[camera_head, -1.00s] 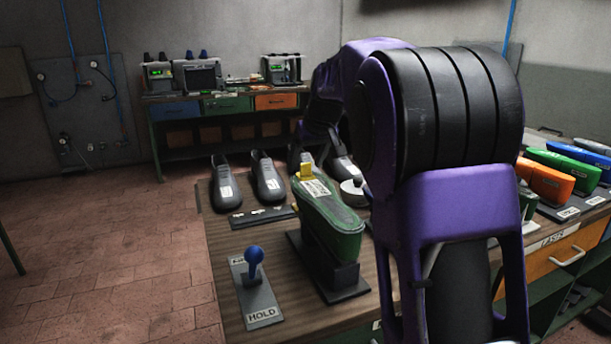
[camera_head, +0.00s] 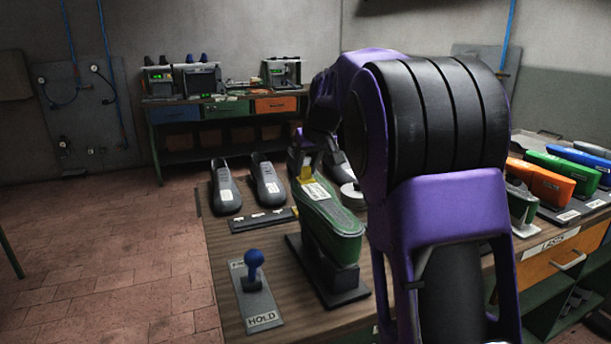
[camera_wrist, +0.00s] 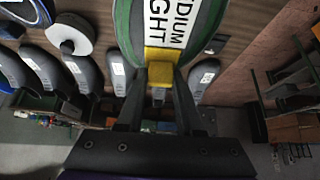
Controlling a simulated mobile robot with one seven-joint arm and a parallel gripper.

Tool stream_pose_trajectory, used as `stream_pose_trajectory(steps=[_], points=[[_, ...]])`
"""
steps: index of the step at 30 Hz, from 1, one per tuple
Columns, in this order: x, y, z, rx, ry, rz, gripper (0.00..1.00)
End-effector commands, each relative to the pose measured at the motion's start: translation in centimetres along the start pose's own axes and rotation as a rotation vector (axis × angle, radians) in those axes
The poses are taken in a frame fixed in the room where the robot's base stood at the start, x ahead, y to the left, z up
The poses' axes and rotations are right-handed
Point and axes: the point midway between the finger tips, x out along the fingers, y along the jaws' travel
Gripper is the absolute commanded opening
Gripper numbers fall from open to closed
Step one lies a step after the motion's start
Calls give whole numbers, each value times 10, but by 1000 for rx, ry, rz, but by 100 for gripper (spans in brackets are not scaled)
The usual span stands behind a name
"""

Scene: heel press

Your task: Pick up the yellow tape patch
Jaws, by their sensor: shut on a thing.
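The yellow tape patch (camera_head: 306,174) is at the far, heel end of the green shoe last (camera_head: 335,235), which stands on a dark block. In the wrist view the patch (camera_wrist: 160,54) lies at the edge of the last's white label, with a yellow tab between my fingers. My gripper (camera_wrist: 160,90) is shut on the yellow tape patch. In the head view my arm reaches behind the last, and the fingertips are hard to make out. The patch still appears to touch the last.
A blue-knobbed lever on a plate marked HOLD (camera_head: 257,295) stands at the bench's front left. Dark shoes (camera_head: 225,190) stand behind it. Orange, green and blue lasts (camera_head: 540,182) stand at right. A white disc (camera_wrist: 68,34) is near the gripper.

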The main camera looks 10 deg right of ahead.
Motion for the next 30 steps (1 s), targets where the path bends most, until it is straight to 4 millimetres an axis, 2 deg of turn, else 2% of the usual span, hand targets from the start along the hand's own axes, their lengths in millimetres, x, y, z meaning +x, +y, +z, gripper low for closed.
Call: stream_pose_trajectory(steps=[4, 7, 15, 19, 24, 30], points=[[-2, 0, -2, 0, 0, 0, 0], [-12, 0, -8, -1, 3, 1, 0], [-58, 1, -38, -1, 3, 1, 0], [-75, 0, -48, 0, 1, 1, 0], [-84, 0, -54, 0, -1, 0, 0], [-84, 0, -54, 0, -1, 0, 0]])
